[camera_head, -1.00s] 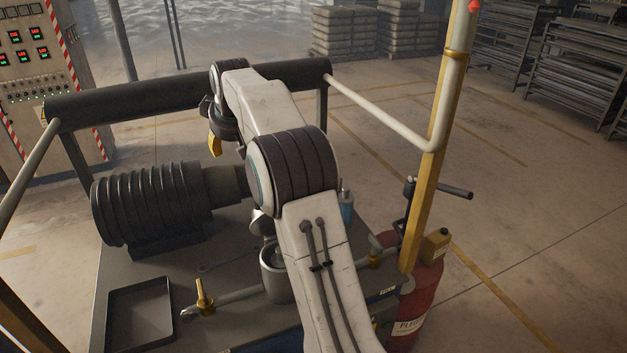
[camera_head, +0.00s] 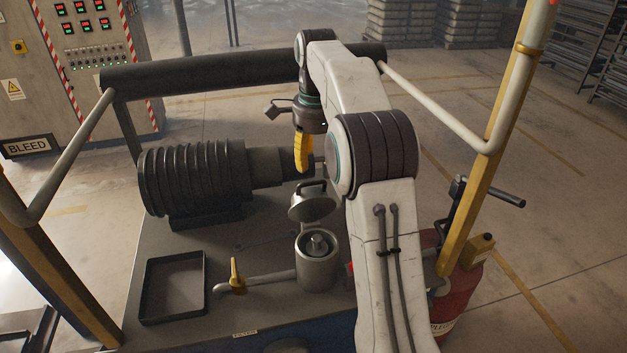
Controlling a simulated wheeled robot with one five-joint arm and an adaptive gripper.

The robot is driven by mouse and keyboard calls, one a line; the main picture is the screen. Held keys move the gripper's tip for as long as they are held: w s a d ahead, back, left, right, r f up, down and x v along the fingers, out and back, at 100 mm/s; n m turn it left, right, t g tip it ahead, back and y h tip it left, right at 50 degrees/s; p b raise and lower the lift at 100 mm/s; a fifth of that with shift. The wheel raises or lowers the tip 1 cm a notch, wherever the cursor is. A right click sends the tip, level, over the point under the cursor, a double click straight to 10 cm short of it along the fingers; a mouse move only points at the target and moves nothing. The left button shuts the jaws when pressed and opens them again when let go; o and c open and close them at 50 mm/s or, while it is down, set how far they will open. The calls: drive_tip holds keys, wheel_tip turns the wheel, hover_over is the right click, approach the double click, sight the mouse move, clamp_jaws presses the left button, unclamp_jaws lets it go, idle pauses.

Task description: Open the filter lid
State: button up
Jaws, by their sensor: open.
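The filter is a grey metal cylinder (camera_head: 317,270) on the bench, with its top open and a round inner part showing inside. Its round lid (camera_head: 313,207) stands tilted up at the back of the rim, with a dark handle on its upper side. My gripper (camera_head: 303,165) hangs from my arm above and behind the lid, a little left of it. Its yellow fingers point down and are open and empty. It appears apart from the lid.
A ribbed motor (camera_head: 193,180) lies left of my gripper. A black tray (camera_head: 174,287) and a yellow-handled valve (camera_head: 236,273) are left of the filter. A dark pipe (camera_head: 200,72) runs behind. A red cylinder (camera_head: 462,290) stands at the right.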

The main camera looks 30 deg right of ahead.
sight(313, 183)
drive_tip(key=shift+m, duration=0.5)
drive_tip(key=shift+w+d+f, duration=0.1)
drive_tip(key=shift+w+f, duration=0.1)
drive_tip(key=shift+f, duration=1.65)
drive_tip(key=shift+w+f, duration=0.2)
drive_tip(key=shift+f, duration=1.65)
drive_tip(key=shift+o, duration=0.2)
drive_tip(key=c, duration=0.9)
clamp_jaws()
drive_tip(key=shift+s, duration=0.1)
